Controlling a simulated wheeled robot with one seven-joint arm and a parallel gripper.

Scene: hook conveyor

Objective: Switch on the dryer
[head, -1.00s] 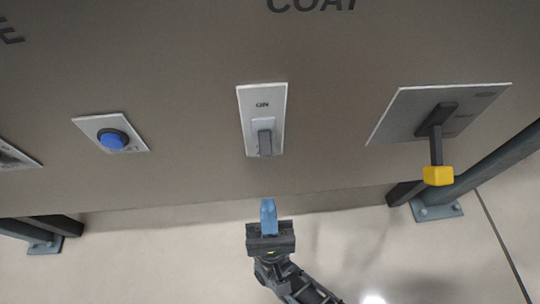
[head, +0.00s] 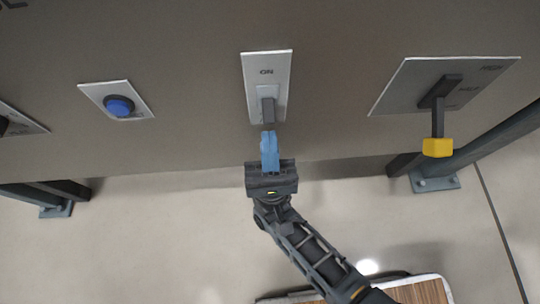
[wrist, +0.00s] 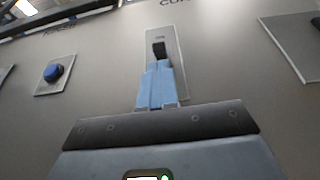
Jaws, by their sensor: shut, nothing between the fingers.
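A grey rocker or toggle switch (head: 267,109) sits on a pale upright plate (head: 267,66) marked ON, in the middle of the panel in the head view. The switch also shows as a dark stub in the wrist view (wrist: 159,49), just past my fingertips. My gripper (head: 268,135) has blue fingers closed together and empty. Its tips are right below the switch's lower end in the head view. I cannot tell whether they touch it. In the wrist view the fingers (wrist: 155,66) cover the lower part of the plate.
A blue round button (head: 119,106) on its plate is to the left. A lever with a yellow grip (head: 437,147) hangs from a larger plate (head: 400,86) at the right. Grey support legs (head: 500,143) stand on the floor. The panel around the switch plate is bare.

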